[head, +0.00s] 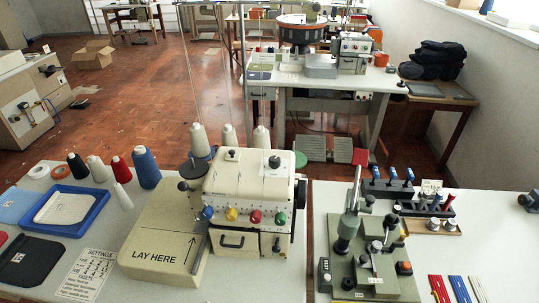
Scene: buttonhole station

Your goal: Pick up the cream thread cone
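A cream thread cone (97,169) stands upright at the back of the left table, between a black cone (77,166) and a red cone (122,170). A smaller pale cone (123,198) stands in front of the red one. From colour alone I cannot tell for certain which pale cone is the named one. Neither of my grippers shows in the head view.
A large blue cone (146,169) stands right of the red one. A blue tray (87,222) and the cream machine (250,195) with its "LAY HERE" bed (160,245) flank the front of the cones. A green press (370,250) stands on the right table.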

